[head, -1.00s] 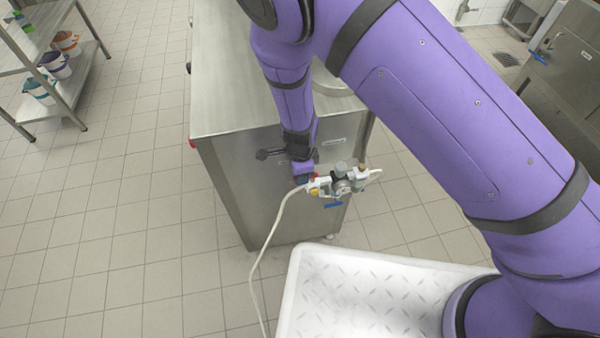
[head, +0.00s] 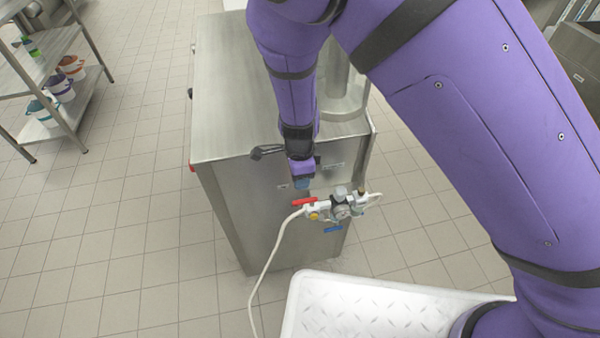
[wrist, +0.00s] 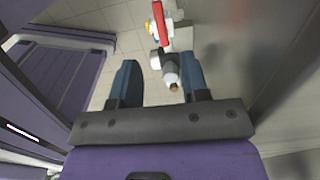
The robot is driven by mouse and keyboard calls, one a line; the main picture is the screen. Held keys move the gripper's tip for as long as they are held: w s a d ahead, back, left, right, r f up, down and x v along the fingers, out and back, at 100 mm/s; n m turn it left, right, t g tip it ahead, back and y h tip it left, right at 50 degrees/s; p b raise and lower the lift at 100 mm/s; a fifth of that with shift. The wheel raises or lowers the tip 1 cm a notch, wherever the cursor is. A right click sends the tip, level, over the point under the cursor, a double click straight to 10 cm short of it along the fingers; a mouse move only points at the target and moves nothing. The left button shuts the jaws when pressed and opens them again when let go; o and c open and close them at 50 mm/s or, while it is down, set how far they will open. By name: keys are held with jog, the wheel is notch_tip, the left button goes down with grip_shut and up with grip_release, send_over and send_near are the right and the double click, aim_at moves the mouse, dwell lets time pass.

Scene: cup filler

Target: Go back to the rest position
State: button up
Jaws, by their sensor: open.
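My gripper (head: 302,182) hangs in front of the steel cabinet (head: 225,95), a little above and left of the valve assembly. In the wrist view its two blue fingers (wrist: 160,85) stand apart with nothing held between them. The valve assembly (head: 340,208) sits at the cabinet's front face, with a red handle (head: 304,201), a blue handle (head: 333,229) and a gauge. In the wrist view the red handle (wrist: 160,24) shows beyond the fingertips, and a grey fitting (wrist: 171,72) appears between the fingers in the picture. The head view shows a gap between gripper and valve.
A pale hose (head: 268,265) runs from the valve to the floor. A white tread-plate surface (head: 370,305) lies at the front. A shelf rack with small buckets (head: 60,90) stands at the left. The tiled floor (head: 120,230) between rack and cabinet is clear.

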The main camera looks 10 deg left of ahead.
jog(key=w+d+r+n+y, duration=0.1)
jog(key=d+r+n, duration=0.1)
jog(key=d+r, duration=0.6)
jog(key=d+r+n+y, duration=0.15)
jog(key=d+r, duration=0.25)
jog(key=r, duration=0.7)
jog(key=w+d+r+n+y, duration=0.1)
jog(key=d+r+n, duration=0.2)
jog(key=d+r, duration=0.55)
jog(key=s+d+r+n+t+h, duration=0.1)
jog(key=s+d+r+n+t, duration=0.1)
jog(key=s+d+r, duration=0.5)
jog(key=s+d+r+n+t+h, duration=0.2)
jog(key=s+d+r+n, duration=0.3)
jog(key=s+d, duration=0.6)
notch_tip(320, 180, up, 2)
jog(key=shift+s+d+r+t, duration=0.15)
jog(key=shift+s+r+t, duration=0.15)
jog(key=shift+t, duration=0.3)
jog(key=shift+h, duration=0.25)
